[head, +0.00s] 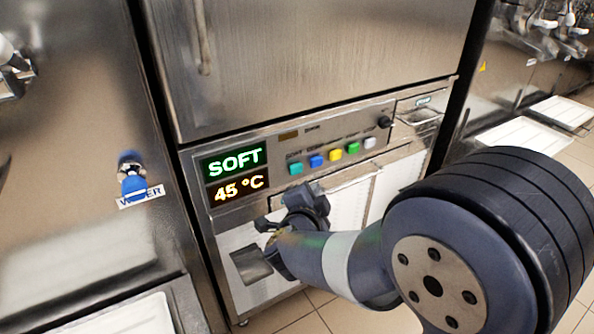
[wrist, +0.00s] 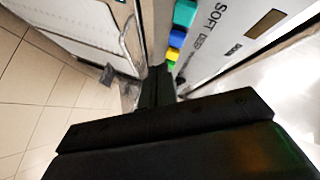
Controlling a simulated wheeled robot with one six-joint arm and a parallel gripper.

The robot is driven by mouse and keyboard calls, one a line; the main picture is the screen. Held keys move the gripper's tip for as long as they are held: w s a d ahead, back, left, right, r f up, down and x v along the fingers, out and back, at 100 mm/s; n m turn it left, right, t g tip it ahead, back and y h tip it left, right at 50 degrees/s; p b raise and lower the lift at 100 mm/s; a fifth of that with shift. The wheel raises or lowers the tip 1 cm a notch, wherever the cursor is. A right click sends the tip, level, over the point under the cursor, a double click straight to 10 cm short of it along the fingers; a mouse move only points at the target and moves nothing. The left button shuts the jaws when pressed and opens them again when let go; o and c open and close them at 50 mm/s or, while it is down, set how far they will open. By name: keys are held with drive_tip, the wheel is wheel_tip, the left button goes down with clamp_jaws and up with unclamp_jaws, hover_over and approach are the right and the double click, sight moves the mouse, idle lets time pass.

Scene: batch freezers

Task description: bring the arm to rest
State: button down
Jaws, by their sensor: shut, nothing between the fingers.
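My gripper (head: 268,226) is in front of the lower part of a steel batch freezer (head: 320,60), just below its button panel (head: 330,147). In the wrist view my gripper (wrist: 158,72) shows as dark shut fingers with nothing between them. The fingertips point towards the machine front near the coloured buttons; I cannot tell whether they touch it. My arm (head: 345,262) reaches in from the right and hides part of the lower front.
Teal, blue, yellow, green and pale buttons line the panel, with a black knob (head: 385,122) at its right. A blue-handled tap (head: 131,180) on the left machine sits by a partly hidden label. White trays (head: 520,138) stand at right. Tiled floor (head: 310,313) shows below.

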drive_tip(key=shift+w, duration=0.1)
idle(0.3)
drive_tip(key=shift+s+d+b, duration=0.2)
drive_tip(key=shift+s+d, duration=0.35)
drive_tip(key=shift+s, duration=0.3)
drive_tip(key=shift+s+d+b, duration=0.2)
drive_tip(key=shift+s+d, duration=0.3)
drive_tip(key=shift+s, duration=0.3)
drive_tip(key=shift+w+a, duration=0.1)
drive_tip(key=shift+w, duration=0.05)
